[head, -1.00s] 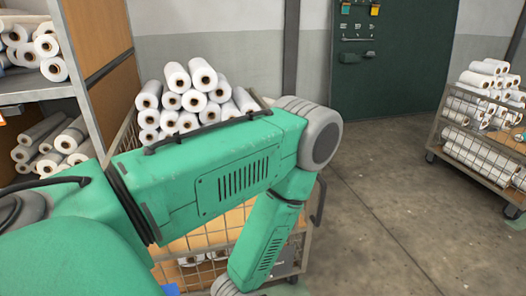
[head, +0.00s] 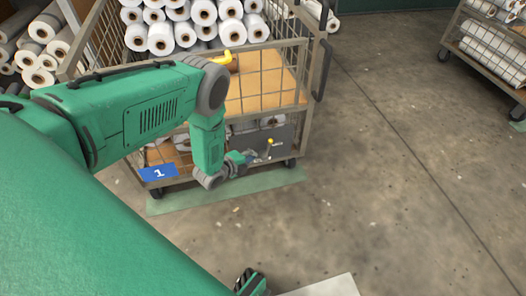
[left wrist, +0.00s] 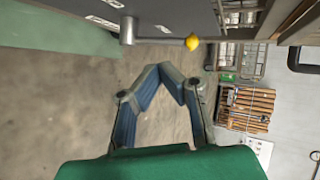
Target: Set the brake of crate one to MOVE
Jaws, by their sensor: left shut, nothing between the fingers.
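Crate one is a wire-sided trolley (head: 262,110) with a blue plate marked 1 (head: 158,173) at its lower left. Its brake lever has a yellow knob (head: 270,142) and sits on a dark grey plate low on the crate's front. In the left wrist view the lever is a grey bar from a round hub (left wrist: 128,31) to the yellow knob (left wrist: 192,42), pointing right. My left gripper (head: 248,157) is just left of and below the knob in the head view. In the left wrist view its fingertips (left wrist: 164,70) meet, empty, apart from the lever.
White rolls (head: 190,25) are stacked on the crate, and a yellow handle-like part (head: 228,56) shows beside them. Another loaded trolley (head: 492,45) stands at the upper right. The concrete floor (head: 390,170) between is clear. A green floor marking (head: 225,193) lies under the crate's front.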

